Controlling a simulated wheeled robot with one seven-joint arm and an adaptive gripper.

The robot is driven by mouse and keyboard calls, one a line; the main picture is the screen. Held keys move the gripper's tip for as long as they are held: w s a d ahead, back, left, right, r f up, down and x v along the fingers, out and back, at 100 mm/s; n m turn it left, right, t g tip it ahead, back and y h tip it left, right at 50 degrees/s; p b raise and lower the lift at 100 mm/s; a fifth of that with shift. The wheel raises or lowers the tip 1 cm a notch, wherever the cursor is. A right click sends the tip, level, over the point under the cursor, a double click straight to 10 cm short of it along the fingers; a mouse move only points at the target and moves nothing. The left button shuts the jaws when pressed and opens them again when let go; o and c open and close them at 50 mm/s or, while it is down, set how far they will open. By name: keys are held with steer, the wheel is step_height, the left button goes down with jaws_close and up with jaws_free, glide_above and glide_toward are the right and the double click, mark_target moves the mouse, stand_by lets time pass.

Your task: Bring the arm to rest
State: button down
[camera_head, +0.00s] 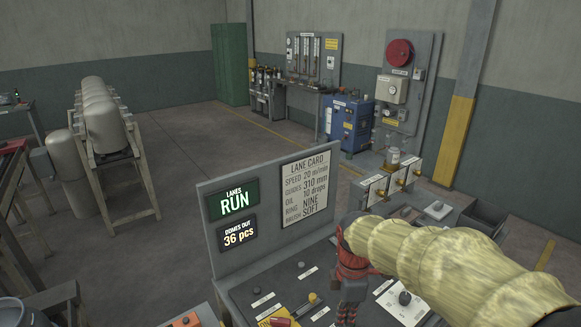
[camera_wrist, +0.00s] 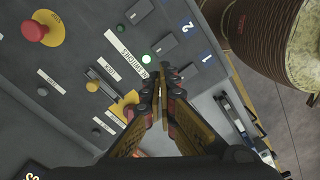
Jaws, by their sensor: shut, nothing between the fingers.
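My gripper (camera_wrist: 161,98) is shut and empty in the wrist view, its two fingers together above a grey control panel (camera_wrist: 70,85). In the head view my arm in a yellowish sleeve reaches in from the lower right. There my gripper (camera_head: 347,300) points down over the console (camera_head: 262,283), and its fingertips are hard to make out. I cannot tell whether the fingertips touch the panel.
The panel carries a red mushroom button (camera_wrist: 38,31), a lit green lamp (camera_wrist: 148,50) and switches. A sign board (camera_head: 238,219) stands upright at the console's back. A wooden rack with grey cylinders (camera_head: 105,127) is at left. Open floor (camera_head: 200,140) lies behind.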

steer(key=s+d+r+m+t, duration=0.2)
steer(key=s+r+m, duration=0.4)
steer(key=s+m, duration=0.3)
steer(key=s+d+r+m+t, duration=0.3)
steer(key=s+r+m, duration=0.3)
steer(key=s+m, duration=0.3)
steer(key=shift+d+t, duration=0.2)
steer(key=shift+t, duration=0.1)
steer(key=shift+a+p, duration=0.1)
steer(key=shift+p, duration=0.3)
